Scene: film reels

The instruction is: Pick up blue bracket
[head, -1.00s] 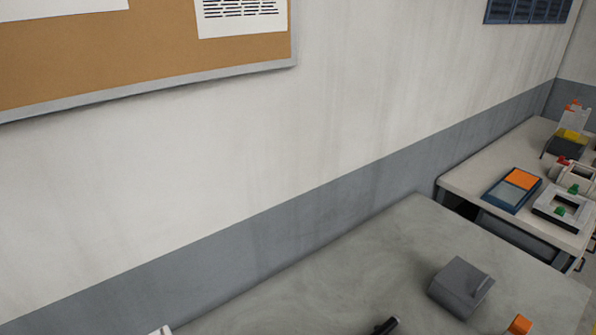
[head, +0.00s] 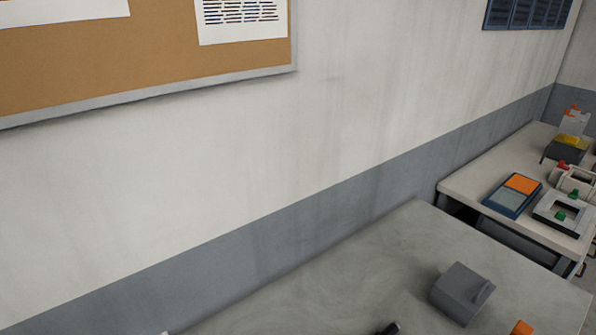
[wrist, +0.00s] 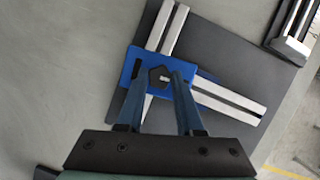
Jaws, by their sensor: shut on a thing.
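The blue bracket (wrist: 131,66) shows in the wrist view as a flat blue plate over the corner where silver bars (wrist: 225,97) meet on a dark grey board (wrist: 228,62). My gripper (wrist: 161,72) reaches onto it from below in the picture, with its two fingers shut on the bracket around a dark hexagonal part. The fingers hide some of the plate. I cannot tell whether the bracket is clear of the bars. In the head view, neither my gripper nor the bracket can be made out.
In the head view, a grey block (head: 462,292), a dark rod-like thing (head: 390,328) and an orange piece (head: 521,328) sit on the near table (head: 390,255). A second table holds an orange-and-blue tray (head: 513,195) and a white frame (head: 565,212). A wall stands behind.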

